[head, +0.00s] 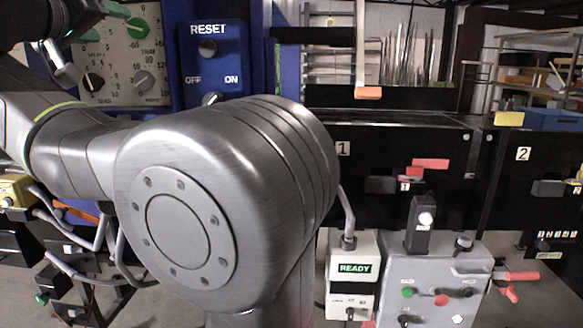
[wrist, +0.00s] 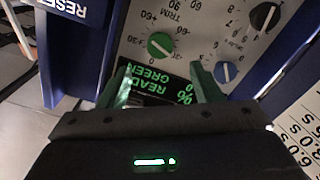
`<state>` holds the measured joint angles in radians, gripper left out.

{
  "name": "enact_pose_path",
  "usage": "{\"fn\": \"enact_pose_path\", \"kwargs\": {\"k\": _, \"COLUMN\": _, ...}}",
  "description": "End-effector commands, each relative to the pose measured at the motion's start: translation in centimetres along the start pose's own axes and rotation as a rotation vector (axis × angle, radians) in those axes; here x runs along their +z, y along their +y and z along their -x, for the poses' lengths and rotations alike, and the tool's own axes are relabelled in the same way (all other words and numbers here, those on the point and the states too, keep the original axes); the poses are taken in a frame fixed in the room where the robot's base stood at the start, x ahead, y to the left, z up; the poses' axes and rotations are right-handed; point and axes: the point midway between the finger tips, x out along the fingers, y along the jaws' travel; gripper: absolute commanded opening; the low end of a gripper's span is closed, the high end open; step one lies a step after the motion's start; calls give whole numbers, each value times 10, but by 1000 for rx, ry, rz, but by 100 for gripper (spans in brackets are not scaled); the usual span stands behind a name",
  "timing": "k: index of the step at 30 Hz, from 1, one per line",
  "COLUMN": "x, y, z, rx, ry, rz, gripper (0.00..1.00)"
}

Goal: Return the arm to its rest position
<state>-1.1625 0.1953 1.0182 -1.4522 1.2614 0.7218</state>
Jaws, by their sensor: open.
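My arm fills the left and middle of the head view, with a large round grey joint in front. My gripper (wrist: 162,85) is open in the wrist view, with its two greenish fingers apart and nothing held between them. Beyond the fingers is a dark display with green letters (wrist: 160,88) on a pale dial panel (wrist: 190,25). Whether the fingertips touch the panel cannot be told. The dial panel also shows at the upper left of the head view (head: 122,62), partly hidden by the arm's end.
A blue RESET box (head: 230,65) stands right of the dial panel. A READY box (head: 353,268) and a grey control box (head: 440,290) stand at the lower right. Black cabinets marked 1 (head: 380,150) and 2 (head: 525,185) are behind. Cables and small boxes lie at the lower left.

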Motion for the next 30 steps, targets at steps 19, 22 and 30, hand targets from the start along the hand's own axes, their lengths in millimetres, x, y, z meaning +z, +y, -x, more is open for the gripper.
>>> {"fn": "enact_pose_path", "kwargs": {"k": 19, "x": -1, "y": 2, "z": -7, "rx": 4, "ry": -3, "rz": 1, "gripper": 59}}
{"fn": "enact_pose_path", "kwargs": {"k": 22, "x": -2, "y": 2, "z": -25, "rx": 4, "ry": -3, "rz": 1, "gripper": 59}}
{"fn": "enact_pose_path", "kwargs": {"k": 30, "x": -2, "y": 2, "z": -76, "rx": 4, "ry": -4, "rz": 2, "gripper": 59}}
